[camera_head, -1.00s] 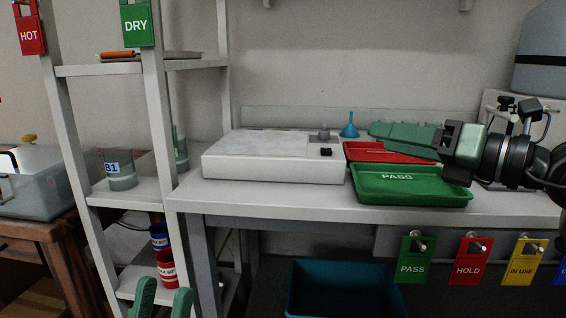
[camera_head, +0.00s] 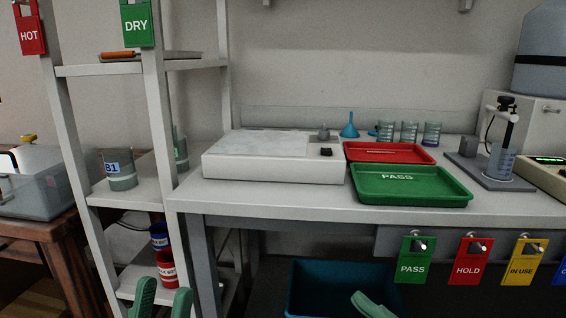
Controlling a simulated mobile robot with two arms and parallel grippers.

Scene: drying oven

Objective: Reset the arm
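My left gripper (camera_head: 162,300) shows at the bottom edge, left of centre. Its two green fingertips point up with a gap between them, and nothing shows between them. My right gripper (camera_head: 372,305) shows only as a piece of green finger at the bottom edge, in front of the blue bin; the rest is out of frame, so its opening cannot be told. Neither gripper is over the bench.
The bench (camera_head: 300,205) carries a white box-shaped device (camera_head: 270,168), a red tray (camera_head: 388,153), a green PASS tray (camera_head: 410,187) and several beakers. A white shelf rack (camera_head: 160,120) stands left. A blue bin (camera_head: 340,288) sits below the bench.

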